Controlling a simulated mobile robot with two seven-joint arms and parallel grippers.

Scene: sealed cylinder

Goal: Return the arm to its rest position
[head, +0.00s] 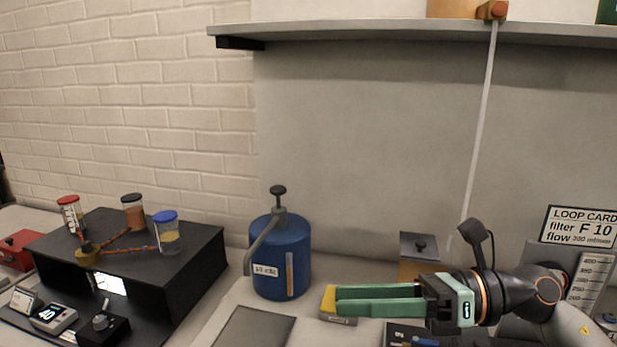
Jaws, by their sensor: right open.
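My right gripper (345,302) comes in from the right, low in the head view. Its green fingers point left, and it is open with nothing seen between them. A yellow-topped block (328,303) shows just past the fingertips; I cannot tell whether they touch it. The blue cylinder (281,258) with a black-knobbed pump and a side spout stands upright on the bench, left of the gripper and apart from it. My left gripper is not in view.
A black stand (190,268) at the left carries several capped jars. A dark flat plate (250,331) lies in front of the cylinder. A box with a grey lid (420,246) stands behind my gripper. A loop card (580,227) is at the right. A shelf (400,32) hangs above.

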